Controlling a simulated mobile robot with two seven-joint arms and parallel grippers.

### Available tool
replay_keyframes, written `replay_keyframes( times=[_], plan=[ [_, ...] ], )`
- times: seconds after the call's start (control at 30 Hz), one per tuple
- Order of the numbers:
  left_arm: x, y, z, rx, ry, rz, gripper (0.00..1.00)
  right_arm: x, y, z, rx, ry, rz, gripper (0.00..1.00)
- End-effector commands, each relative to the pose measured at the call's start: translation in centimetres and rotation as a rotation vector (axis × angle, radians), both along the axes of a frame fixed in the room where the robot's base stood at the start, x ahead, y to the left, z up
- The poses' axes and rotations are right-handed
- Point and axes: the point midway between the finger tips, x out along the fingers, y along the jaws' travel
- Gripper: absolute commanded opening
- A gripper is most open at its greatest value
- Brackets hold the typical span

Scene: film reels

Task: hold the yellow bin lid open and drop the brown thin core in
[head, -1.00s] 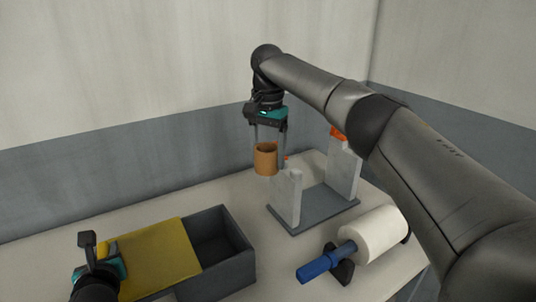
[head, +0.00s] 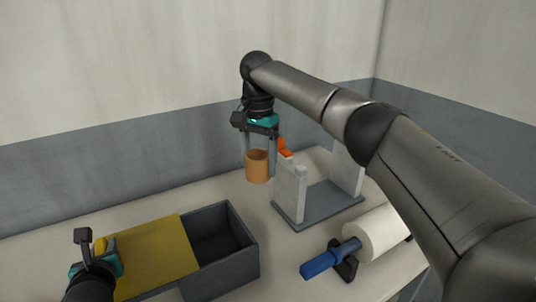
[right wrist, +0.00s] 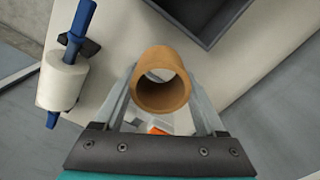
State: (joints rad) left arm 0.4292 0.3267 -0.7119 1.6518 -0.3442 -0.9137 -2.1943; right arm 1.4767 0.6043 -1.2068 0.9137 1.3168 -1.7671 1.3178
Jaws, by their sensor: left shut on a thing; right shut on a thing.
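The brown core (head: 257,167) is a short hollow tube. My right gripper (head: 259,160) is shut on it and holds it upright in the air behind the bin. The right wrist view shows the core (right wrist: 160,82) between the two fingers (right wrist: 160,95). The grey bin (head: 237,265) stands at the front left of the table, and its right part is open, showing a dark empty inside. The yellow lid (head: 155,255) covers the left part. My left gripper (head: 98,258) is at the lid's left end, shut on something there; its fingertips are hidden.
A grey stand with two pale uprights (head: 290,193) is right of the core, with an orange piece (head: 284,147) by it. A white roll (head: 378,233) on a blue-handled shaft (head: 330,259) lies at the front right. Bare table lies between bin and stand.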

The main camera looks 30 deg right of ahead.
Motion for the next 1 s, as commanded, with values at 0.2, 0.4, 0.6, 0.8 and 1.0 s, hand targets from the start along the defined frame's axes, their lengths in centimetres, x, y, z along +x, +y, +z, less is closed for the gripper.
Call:
replay_keyframes(
  times=[0.2,0.4,0.6,0.8,1.0],
  plan=[
    [-0.1,0.2,-0.3,0.004,0.006,0.005,0.00,0.0,2.1,-1.0,0.001,0.000,0.002,0.19],
    [-0.1,0.2,-0.3,0.004,0.007,0.005,0.00,0.0,3.8,-1.9,0.002,0.000,0.002,0.19],
    [-0.1,0.2,-0.3,0.004,0.007,0.005,0.00,0.0,5.6,-2.8,0.001,0.000,0.001,0.19],
    [-0.1,0.2,-0.3,0.004,0.007,0.005,0.00,0.0,7.4,-3.7,0.001,0.000,0.001,0.19],
    [-0.1,0.2,-0.3,0.004,0.007,0.005,0.00,0.0,9.2,-4.6,0.002,0.000,0.001,0.19]
  ],
)
